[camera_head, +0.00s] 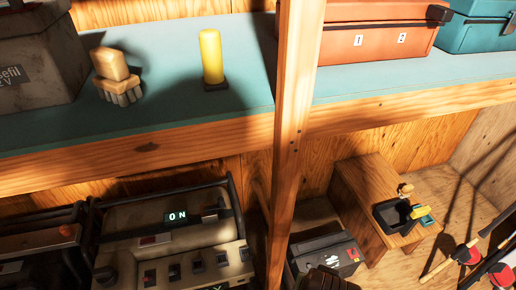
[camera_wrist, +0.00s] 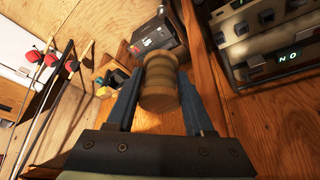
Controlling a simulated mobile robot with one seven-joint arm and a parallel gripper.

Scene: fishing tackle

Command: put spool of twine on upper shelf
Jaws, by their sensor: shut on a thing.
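My gripper (camera_wrist: 160,72) shows in the wrist view with its two blue-grey fingers on either side of a tan spool of twine (camera_wrist: 159,84). It is shut on the spool, which is tilted in the picture. The upper shelf (camera_head: 160,128) is a teal-topped board with a wooden front edge across the top of the head view. I cannot make out the spool in the head view. A dark shape at its bottom edge is too cut off to tell.
On the shelf are a grey box (camera_head: 40,60), a wooden hand-like object (camera_head: 112,75), a yellow cylinder (camera_head: 211,58), an orange box (camera_head: 370,40) and a teal box (camera_head: 480,30). A wooden post (camera_head: 293,140) stands before it. Bare shelf shows between objects.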

